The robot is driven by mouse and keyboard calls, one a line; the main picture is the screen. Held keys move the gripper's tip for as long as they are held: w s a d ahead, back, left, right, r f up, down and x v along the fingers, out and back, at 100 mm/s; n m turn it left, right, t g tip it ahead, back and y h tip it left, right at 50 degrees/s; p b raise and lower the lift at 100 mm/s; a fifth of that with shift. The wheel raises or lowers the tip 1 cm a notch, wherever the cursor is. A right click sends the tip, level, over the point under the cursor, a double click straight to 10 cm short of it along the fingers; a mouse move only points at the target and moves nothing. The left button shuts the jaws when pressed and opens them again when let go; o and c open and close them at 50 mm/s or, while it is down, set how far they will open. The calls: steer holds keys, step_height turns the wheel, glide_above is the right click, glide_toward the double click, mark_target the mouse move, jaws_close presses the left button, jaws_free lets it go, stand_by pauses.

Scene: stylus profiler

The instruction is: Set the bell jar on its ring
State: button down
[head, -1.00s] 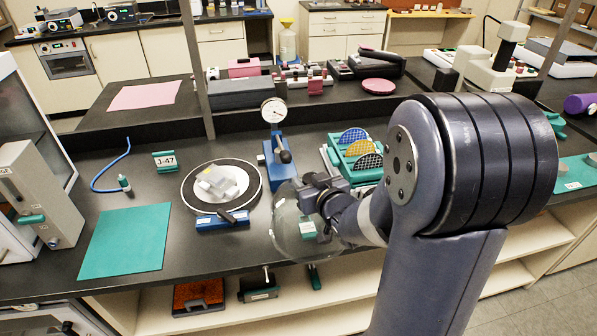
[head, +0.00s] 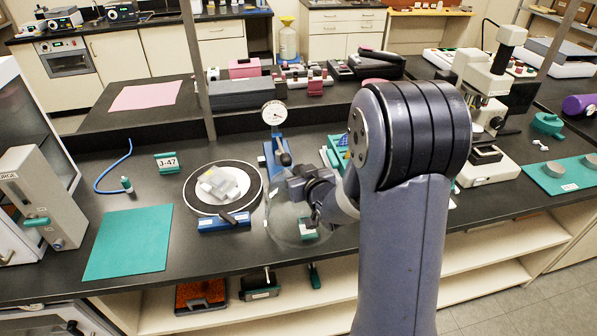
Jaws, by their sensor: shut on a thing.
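The bell jar (head: 288,226) is a clear glass dome, hard to see against the dark bench, near the bench's front edge. My gripper (head: 305,195) is shut on it, and the arm hides part of the grip. The ring (head: 189,188) is a dark round band with a light rim around a pale disc, lying flat to the left of the jar. A small grey-white block (head: 218,183) sits on the disc inside the ring. The jar is apart from the ring, to its right.
A blue dial gauge stand (head: 273,116) is behind the jar. A teal mat (head: 127,245) lies left. A microscope (head: 490,120) stands right. Free bench lies left of the ring.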

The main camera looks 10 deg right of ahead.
steer(key=c, duration=0.9)
jaws_free()
steer(key=shift+f, duration=0.1)
steer(key=shift+o, duration=0.2)
